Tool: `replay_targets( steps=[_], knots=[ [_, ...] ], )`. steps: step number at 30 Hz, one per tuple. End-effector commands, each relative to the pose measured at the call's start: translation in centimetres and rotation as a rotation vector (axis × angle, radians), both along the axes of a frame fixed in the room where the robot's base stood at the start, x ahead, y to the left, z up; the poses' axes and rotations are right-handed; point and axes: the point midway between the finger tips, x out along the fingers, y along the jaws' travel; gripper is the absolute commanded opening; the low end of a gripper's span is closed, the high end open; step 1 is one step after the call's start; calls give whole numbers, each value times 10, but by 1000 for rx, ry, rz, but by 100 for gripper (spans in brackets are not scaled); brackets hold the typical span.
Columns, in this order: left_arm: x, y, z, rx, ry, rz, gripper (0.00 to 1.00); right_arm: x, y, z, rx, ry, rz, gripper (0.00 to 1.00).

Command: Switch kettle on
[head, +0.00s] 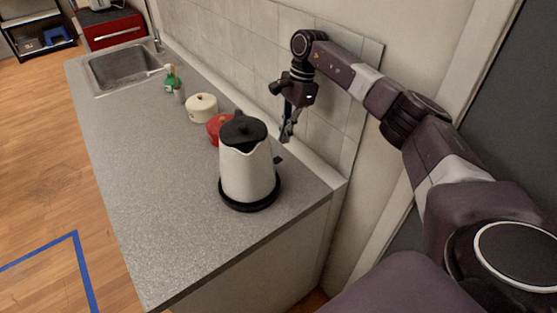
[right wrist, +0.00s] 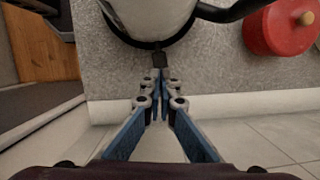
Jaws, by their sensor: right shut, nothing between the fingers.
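The kettle (head: 246,175) has a white body, a black lid and a black base, and stands upright near the counter's front end. A small black tab, the switch (head: 278,160), sticks out low on its right side. In the right wrist view the kettle (right wrist: 150,16) is at the top, with the switch (right wrist: 159,59) pointing down from its base edge. My right gripper (head: 286,136) is shut and empty, behind the kettle near the tiled wall. Its closed fingertips (right wrist: 160,82) are just below the switch in the wrist view; I cannot tell if they touch. My left gripper is out of view.
A red pot (head: 216,127) stands close behind the kettle, with a cream pot (head: 202,107) and a green bottle (head: 172,78) farther back. The sink (head: 123,68) is at the far end. The tiled wall (head: 232,58) borders the counter; its left part (head: 125,165) is clear.

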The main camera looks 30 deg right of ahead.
Motion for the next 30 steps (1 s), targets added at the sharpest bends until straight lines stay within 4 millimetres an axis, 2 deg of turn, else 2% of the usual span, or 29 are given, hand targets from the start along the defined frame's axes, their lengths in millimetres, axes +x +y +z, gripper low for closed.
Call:
replay_targets(
  steps=[1,10,14,25,30],
  knots=[
    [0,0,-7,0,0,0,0,0,2,-10,0,1,1,0],
    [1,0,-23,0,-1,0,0,0,12,-44,1,-1,2,0],
    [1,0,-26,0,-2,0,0,0,13,-51,1,0,1,0],
    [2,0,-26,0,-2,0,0,0,13,-52,0,0,1,0],
    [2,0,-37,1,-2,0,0,0,13,-66,0,1,0,0]
  ],
)
